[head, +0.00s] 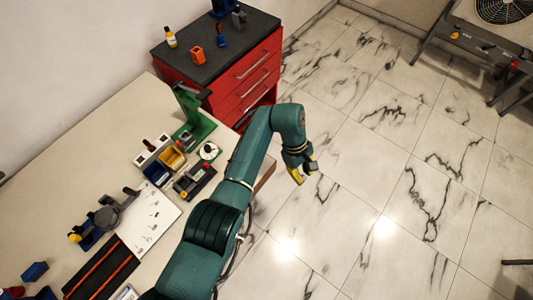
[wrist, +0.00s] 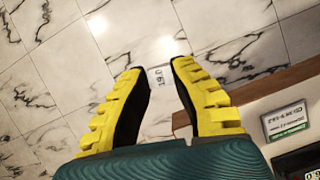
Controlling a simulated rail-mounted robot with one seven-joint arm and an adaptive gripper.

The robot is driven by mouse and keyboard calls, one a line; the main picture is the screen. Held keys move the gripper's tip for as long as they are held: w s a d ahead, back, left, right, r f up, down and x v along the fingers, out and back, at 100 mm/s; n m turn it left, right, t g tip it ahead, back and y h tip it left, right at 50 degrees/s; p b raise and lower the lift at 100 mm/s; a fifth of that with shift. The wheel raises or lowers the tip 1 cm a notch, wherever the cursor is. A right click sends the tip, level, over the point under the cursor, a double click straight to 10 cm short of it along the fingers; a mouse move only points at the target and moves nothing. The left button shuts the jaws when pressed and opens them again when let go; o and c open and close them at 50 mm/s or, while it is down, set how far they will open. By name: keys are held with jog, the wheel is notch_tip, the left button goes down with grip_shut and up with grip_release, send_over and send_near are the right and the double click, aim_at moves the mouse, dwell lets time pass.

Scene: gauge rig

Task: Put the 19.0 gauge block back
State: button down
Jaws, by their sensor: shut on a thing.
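The 19.0 gauge block (wrist: 156,77) is a small pale block between my fingertips in the wrist view. Its dark marking reads 19.0 upside down. My gripper (wrist: 158,68) has yellow ridged fingers with dark inner pads and is shut on the block. In the head view my gripper (head: 302,173) hangs over the marble floor, to the right of the table edge. The block cannot be made out there. The place where the block belongs cannot be identified for certain. A labelled card (wrist: 286,121) and part of a dark numbered item (wrist: 300,162) show at lower right in the wrist view.
The pale table (head: 92,145) holds a green stand (head: 190,112), a yellow bin (head: 172,158), a white plate (head: 152,217) and a striped dark mat (head: 100,268). A red drawer cabinet (head: 245,80) stands behind. My arm covers part of the table's right side.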

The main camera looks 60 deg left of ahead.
jog(key=s+a+r+n+t+y, duration=0.1)
jog(key=s+a+n+t+y, duration=0.15)
jog(key=s+a+n, duration=1.3)
jog(key=f+m+b, duration=0.1)
jog(key=f, duration=0.2)
jog(key=a+f+m+b, duration=0.1)
jog(key=f+m, duration=0.1)
jog(key=f, duration=0.1)
jog(key=w+a+f+m+t+b, duration=0.1)
jog(key=f, duration=0.2)
jog(key=shift+a+f+m, duration=0.25)
jog(key=shift+f, duration=0.1)
jog(key=c, duration=1)
grip_release()
jog(key=shift+c, duration=0.2)
jog(key=p+v, duration=0.2)
jog(key=v, duration=1)
